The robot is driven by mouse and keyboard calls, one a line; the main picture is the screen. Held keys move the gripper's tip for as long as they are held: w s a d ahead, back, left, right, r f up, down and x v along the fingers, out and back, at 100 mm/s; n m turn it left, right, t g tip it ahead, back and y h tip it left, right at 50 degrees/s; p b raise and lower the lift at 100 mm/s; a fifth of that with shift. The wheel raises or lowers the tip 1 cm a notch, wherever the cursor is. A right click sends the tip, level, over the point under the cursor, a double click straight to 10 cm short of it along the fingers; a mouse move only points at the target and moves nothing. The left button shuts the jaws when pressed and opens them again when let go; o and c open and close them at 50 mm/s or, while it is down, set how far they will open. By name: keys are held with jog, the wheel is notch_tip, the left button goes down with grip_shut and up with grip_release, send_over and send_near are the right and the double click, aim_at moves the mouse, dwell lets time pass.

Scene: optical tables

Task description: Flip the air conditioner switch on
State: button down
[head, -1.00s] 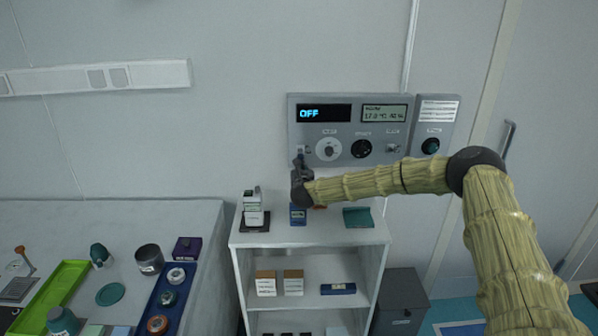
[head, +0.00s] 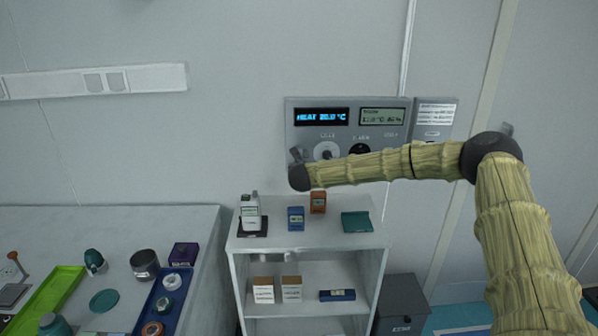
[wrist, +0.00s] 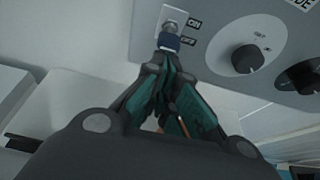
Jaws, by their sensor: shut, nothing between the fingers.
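The air conditioner panel (head: 362,134) is a grey box on the wall, and its blue display (head: 321,117) reads HEAT with a temperature. In the wrist view the switch (wrist: 171,26) is a small metal toggle on a pale plate, beside ON and OFF labels. My gripper (wrist: 169,44) is shut and empty, with its fingertips just below or against the toggle; exact contact is unclear. In the head view my gripper (head: 296,156) is at the panel's lower left and covers the switch.
A round white dial (head: 326,151) and a black dial sit right of the switch, partly behind my arm. Below stands a white shelf (head: 290,243) with small boxes and devices. A cluttered table is at left.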

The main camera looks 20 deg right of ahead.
jog(key=shift+s+r+g, duration=0.1)
jog(key=shift+r+g, duration=0.3)
jog(key=shift+g, duration=0.3)
jog(key=shift+r, duration=0.1)
jog(key=shift+r, duration=0.65)
notch_tip(320, 180, down, 4)
jog(key=s+b, duration=0.2)
jog(key=b, duration=0.2)
jog(key=s+a+r+b, duration=0.1)
jog(key=s+r+b, duration=0.2)
jog(key=r, duration=0.7)
jog(key=shift+s+a, duration=0.15)
jog(key=shift+a, duration=0.25)
jog(key=shift+f, duration=0.1)
